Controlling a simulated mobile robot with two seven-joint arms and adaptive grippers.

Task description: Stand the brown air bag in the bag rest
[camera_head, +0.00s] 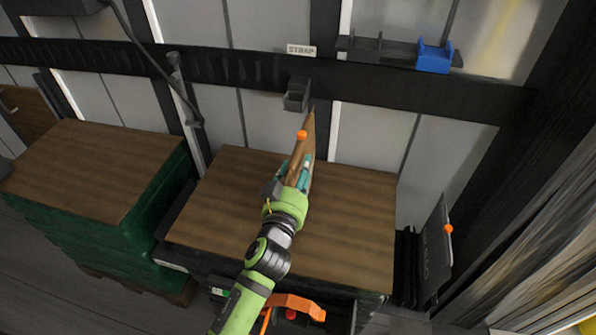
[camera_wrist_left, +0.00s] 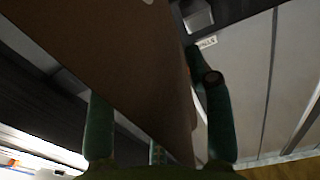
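In the left wrist view the bag (camera_wrist_left: 105,55) fills the upper left and passes between the fingers of my left gripper (camera_wrist_left: 160,125). A black upright holder (camera_head: 407,268), possibly the bag rest, stands right of the load. A dark lettered panel (camera_head: 434,255) with an orange knob is in it. My right gripper is out of view.
The brown-topped load (camera_head: 345,215) is below my arm; a green-wrapped load (camera_head: 90,170) is at left. The wall rail carries a small dark holder (camera_head: 296,95), a STRAP label (camera_head: 301,50) and a blue block (camera_head: 434,57). An orange handle (camera_head: 297,304) shows at the bottom.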

